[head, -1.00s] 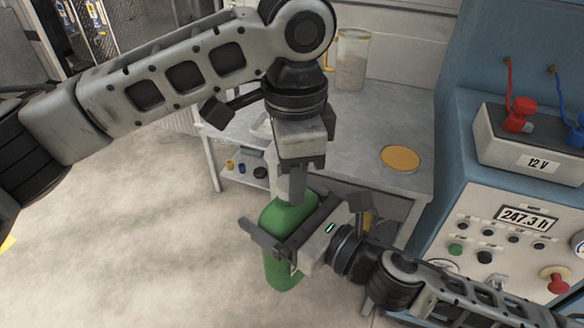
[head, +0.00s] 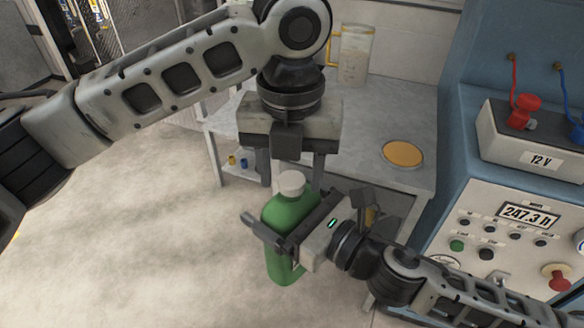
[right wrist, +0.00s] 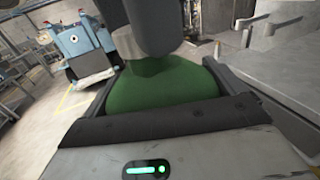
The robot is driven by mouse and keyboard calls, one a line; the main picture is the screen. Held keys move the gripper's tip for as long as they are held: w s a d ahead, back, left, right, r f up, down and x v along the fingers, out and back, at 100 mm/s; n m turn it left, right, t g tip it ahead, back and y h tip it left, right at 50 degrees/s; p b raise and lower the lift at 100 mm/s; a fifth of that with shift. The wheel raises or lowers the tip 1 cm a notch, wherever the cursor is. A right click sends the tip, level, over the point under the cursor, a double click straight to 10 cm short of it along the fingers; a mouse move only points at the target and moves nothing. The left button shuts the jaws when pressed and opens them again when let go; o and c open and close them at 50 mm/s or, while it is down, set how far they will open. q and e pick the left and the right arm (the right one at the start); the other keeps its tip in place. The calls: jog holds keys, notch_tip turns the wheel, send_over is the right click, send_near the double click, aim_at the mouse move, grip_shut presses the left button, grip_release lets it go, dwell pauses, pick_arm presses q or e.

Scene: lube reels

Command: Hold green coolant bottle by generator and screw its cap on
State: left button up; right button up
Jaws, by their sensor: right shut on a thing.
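The green coolant bottle (head: 285,225) stands upright in the lower middle of the head view. A pale cap (head: 291,183) sits on its top; whether it is fully tight cannot be told. My right gripper (head: 285,222) is shut on the bottle's body, with its fingers across the sides. My left gripper (head: 290,172) points down over the bottle. Its two fingers are spread apart, one to each side of the cap and clear of it.
A grey workbench (head: 385,125) behind holds a clear jug (head: 355,58) and an orange-topped round dish (head: 403,154). The blue generator (head: 462,130), with a 12 V battery (head: 530,150) and a control panel, stands close on the right. Open floor (head: 130,230) lies to the left.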

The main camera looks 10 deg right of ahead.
pick_arm(q)
jog(key=shift+o, duration=0.3)
jog(key=shift+r, duration=0.1)
pick_arm(e)
jog(key=shift+r, duration=0.15)
pick_arm(q)
notch_tip(320, 180, up, 12)
dwell(0.7)
